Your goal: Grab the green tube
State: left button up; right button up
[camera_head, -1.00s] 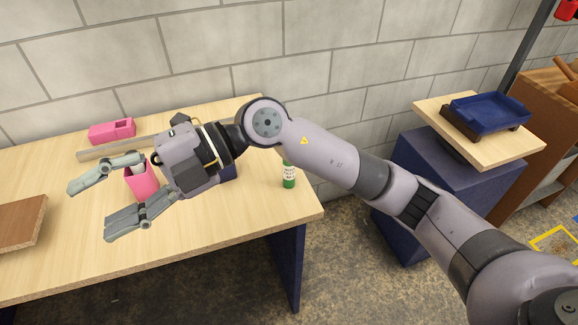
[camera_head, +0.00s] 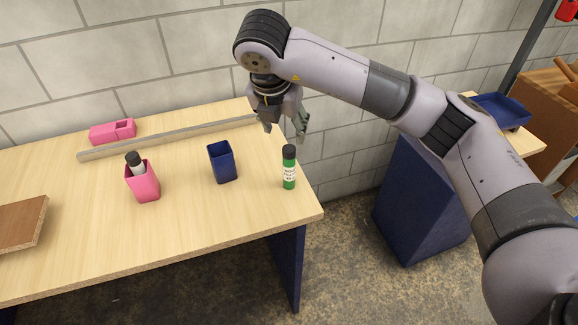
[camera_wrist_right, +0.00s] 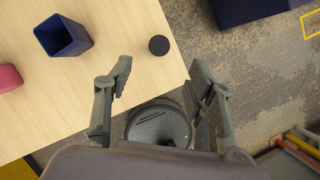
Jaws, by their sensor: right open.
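The green tube (camera_head: 289,168) has a black cap and a white label. It stands upright near the right edge of the table. In the right wrist view only its round black cap (camera_wrist_right: 159,45) shows, seen from above. My right gripper (camera_head: 285,131) is open and empty, pointing down, above and behind the tube in the head view. In the right wrist view the fingers of my right gripper (camera_wrist_right: 160,75) are spread apart, and the cap lies ahead of and between them, not touching. My left gripper is in neither view.
A blue cup (camera_head: 222,162) stands left of the tube. A pink cup (camera_head: 143,183) holds a black-capped tube (camera_head: 135,163). A brown board (camera_head: 20,222) is at left. A blue tray (camera_head: 502,110) sits at right.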

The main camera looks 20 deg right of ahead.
aim_at(289, 148)
jog(key=p+x, duration=0.1)
jog(key=x, duration=0.5)
jog(key=shift+d+r+p, duration=0.1)
jog(key=shift+p, duration=0.2)
jog(key=shift+w+f+p, duration=0.15)
jog(key=shift+f+p, duration=0.15)
jog(key=p+x, duration=0.1)
jog(key=x, duration=0.2)
jog(key=shift+w+d+f+p, duration=0.1)
jog(key=shift+f+p, duration=0.15)
jog(key=shift+p, duration=0.15)
jog(key=shift+w+d+f, duration=0.1)
jog(key=shift+w+f, duration=0.05)
jog(key=shift+f, duration=0.3)
grip_shut()
